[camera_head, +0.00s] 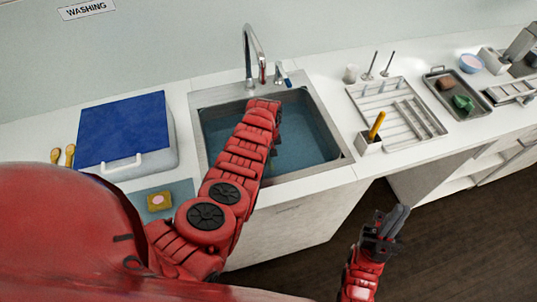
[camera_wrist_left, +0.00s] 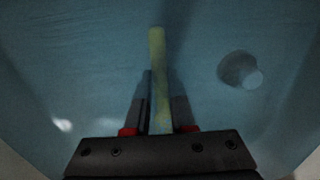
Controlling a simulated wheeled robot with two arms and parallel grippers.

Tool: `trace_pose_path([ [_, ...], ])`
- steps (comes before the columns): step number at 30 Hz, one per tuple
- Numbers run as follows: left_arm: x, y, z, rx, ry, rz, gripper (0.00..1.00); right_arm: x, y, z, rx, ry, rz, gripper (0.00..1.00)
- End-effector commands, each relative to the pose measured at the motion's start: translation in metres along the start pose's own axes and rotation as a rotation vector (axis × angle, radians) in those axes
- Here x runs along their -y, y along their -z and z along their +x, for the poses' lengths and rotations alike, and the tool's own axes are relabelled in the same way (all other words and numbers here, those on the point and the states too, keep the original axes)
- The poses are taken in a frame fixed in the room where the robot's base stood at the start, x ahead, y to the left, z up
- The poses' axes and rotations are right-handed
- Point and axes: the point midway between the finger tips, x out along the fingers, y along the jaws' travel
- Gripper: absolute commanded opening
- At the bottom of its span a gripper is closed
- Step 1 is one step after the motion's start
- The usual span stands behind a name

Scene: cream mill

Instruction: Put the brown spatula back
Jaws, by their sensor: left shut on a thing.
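My left arm reaches down into the sink (camera_head: 328,140), which holds bluish water. In the left wrist view my left gripper (camera_wrist_left: 159,92) is under water and shut on a long, narrow yellowish stick-like thing (camera_wrist_left: 157,48). It points away from the gripper; its colour is tinted by the water, so I cannot tell if it is the brown spatula.
A dark round drain (camera_wrist_left: 238,69) shows on the sink floor. A yellow-handled tool (camera_head: 377,125) stands in a small holder (camera_head: 368,145) beside a drying rack (camera_head: 420,120). A blue-lidded box (camera_head: 122,128), two wooden utensils (camera_head: 70,154) and a sponge (camera_head: 159,201) are left of the sink.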

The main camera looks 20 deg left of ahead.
Motion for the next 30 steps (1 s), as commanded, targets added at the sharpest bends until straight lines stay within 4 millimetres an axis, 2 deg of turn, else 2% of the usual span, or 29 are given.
trace_pose_path([
  [24, -0.0005, 0.0001, 0.0075, -0.001, 0.000, 0.000, 0.00, 0.0003, -0.0011, -0.0066, 0.000, 0.000, 0.000, 0.00],
  [25, -0.0005, 0.0000, 0.0076, 0.000, 0.000, 0.000, 0.28, 0.0004, -0.0012, -0.0067, 0.000, 0.000, 0.000, 0.00],
  [30, -0.0006, 0.0000, 0.0076, 0.000, 0.000, 0.000, 0.57, 0.0003, -0.0012, -0.0067, 0.000, 0.000, 0.000, 0.00],
])
